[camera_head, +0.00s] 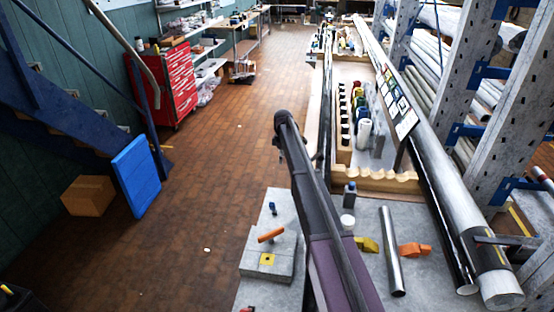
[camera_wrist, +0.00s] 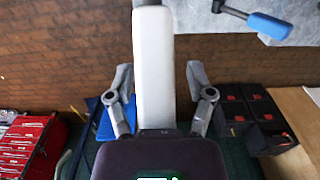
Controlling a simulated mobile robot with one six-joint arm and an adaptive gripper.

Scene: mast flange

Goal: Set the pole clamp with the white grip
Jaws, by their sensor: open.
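A white grip (camera_wrist: 154,65) shows in the wrist view as a long pale bar with a dark shaft at its top end. My gripper (camera_wrist: 157,75) is open, with one finger on each side of the white grip and visible gaps to both. A blue grip (camera_wrist: 268,26) on a dark shaft lies at the upper right of that view. In the head view, an orange grip (camera_head: 270,235) stands over a grey block (camera_head: 267,262), and the blue grip (camera_head: 272,207) is behind it. The white grip and my gripper are not visible in the head view.
My dark arm crosses the head view's middle. On the grey bench (camera_head: 370,215) lie a metal tube (camera_head: 391,250), a yellow part (camera_head: 367,244) and an orange part (camera_head: 415,249). A pipe rack stands right. The brown floor is open left, near a red cabinet (camera_head: 171,85).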

